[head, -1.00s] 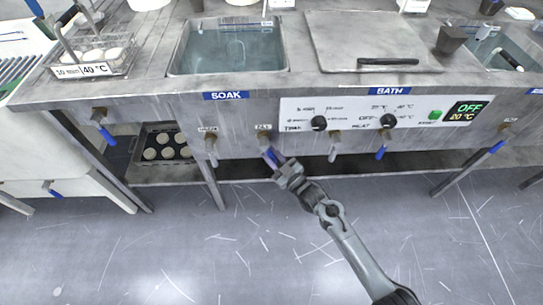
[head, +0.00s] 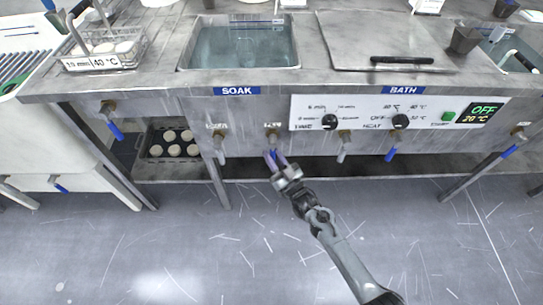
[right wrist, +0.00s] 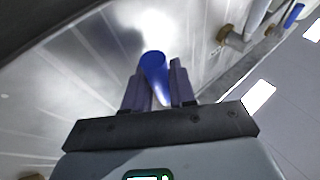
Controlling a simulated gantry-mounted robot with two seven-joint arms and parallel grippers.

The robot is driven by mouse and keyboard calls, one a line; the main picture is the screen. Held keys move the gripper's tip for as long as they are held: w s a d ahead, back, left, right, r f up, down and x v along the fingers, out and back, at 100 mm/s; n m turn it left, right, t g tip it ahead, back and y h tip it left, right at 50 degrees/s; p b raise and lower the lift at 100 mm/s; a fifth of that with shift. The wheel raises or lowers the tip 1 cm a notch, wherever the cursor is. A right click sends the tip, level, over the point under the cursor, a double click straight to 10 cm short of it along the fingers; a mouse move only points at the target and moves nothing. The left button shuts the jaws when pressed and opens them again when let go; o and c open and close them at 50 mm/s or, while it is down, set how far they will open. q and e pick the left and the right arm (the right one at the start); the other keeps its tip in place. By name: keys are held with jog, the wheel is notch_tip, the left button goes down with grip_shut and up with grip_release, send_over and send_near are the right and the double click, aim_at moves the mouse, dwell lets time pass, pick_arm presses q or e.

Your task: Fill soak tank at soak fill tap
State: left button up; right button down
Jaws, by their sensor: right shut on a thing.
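The soak tank (head: 205,57) is the open basin behind the SOAK label, and its inside looks pale blue-green; I cannot tell the liquid level. The soak fill tap (head: 273,140) sticks out of the bench front below that label, at a small label that is hard to read. My right gripper (head: 278,161) is below this tap. In the right wrist view, its two fingers (right wrist: 160,85) are shut around the tap's blue lever (right wrist: 153,68). The fingers partly hide the lever in the head view. My left gripper is not in view.
Another tap (head: 220,146) is just left, and others (head: 344,145) stand to the right under the control panel (head: 310,112). A lower shelf holds a tray (head: 150,153) of round pieces. A wire basket (head: 70,55) stands at the bench's left. The floor in front is clear.

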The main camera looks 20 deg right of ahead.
jog(key=c, duration=1.3)
grip_release()
jog(key=shift+s+f+p, duration=0.1)
jog(key=shift+s+p, duration=0.2)
jog(key=shift+s, duration=0.1)
jog(key=p+v, duration=0.3)
jog(key=v, duration=0.7)
jog(key=shift+p, duration=0.35)
